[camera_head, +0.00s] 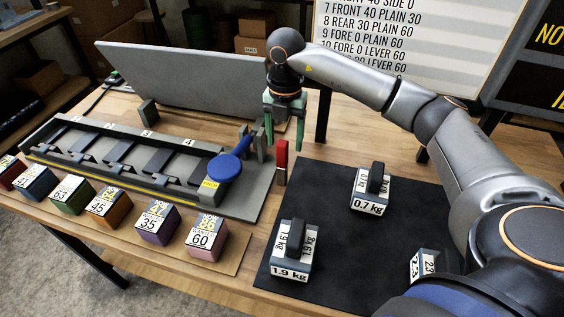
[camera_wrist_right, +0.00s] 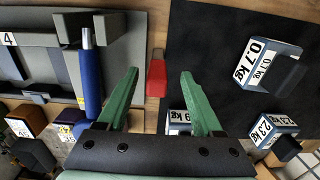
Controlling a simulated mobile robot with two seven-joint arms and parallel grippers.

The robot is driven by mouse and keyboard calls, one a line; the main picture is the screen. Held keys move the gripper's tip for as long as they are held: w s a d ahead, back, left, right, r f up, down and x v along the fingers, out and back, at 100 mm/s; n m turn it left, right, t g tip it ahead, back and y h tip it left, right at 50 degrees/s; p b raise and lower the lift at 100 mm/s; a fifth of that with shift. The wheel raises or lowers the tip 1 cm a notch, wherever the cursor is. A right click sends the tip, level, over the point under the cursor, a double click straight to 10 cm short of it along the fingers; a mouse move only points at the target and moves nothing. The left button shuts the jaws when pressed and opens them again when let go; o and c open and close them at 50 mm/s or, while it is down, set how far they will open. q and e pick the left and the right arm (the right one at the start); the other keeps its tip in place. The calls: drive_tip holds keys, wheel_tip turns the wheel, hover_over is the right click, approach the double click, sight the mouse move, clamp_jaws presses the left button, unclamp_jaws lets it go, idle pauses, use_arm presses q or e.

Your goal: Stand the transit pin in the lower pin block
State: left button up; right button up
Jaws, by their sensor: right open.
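A red upright piece (camera_head: 282,154), which looks like the transit pin, stands on the table between the grey fixture and the black mat. Its lower end is grey in the head view. My right gripper (camera_head: 284,136) has green fingers pointing down, open, above and around the line of the red piece. In the right wrist view the red piece (camera_wrist_right: 157,74) shows between the open fingertips (camera_wrist_right: 159,74), with gaps on both sides; I cannot tell its depth. Grey upright blocks (camera_head: 262,149) stand at the fixture's right end; which one is the lower pin block is unclear. My left gripper is out of view.
A blue lever with a round disc (camera_head: 222,168) lies beside the blocks. The grey fixture (camera_head: 262,197) has several numbered slots. Several coloured weight cubes (camera_head: 207,238) line the front. Labelled weights (camera_head: 372,190) stand on the black mat (camera_head: 335,225). A grey panel (camera_head: 180,85) stands behind.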

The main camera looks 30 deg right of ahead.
sight(282, 166)
wheel_tip(282, 166, down, 3)
drive_tip(key=shift+f, duration=0.1)
drive_tip(key=f, duration=0.2)
drive_tip(key=a+f+p, duration=0.1)
drive_tip(key=f, duration=0.1)
drive_tip(key=shift+s, duration=0.25)
drive_tip(key=shift+f, duration=0.6)
clamp_jaws()
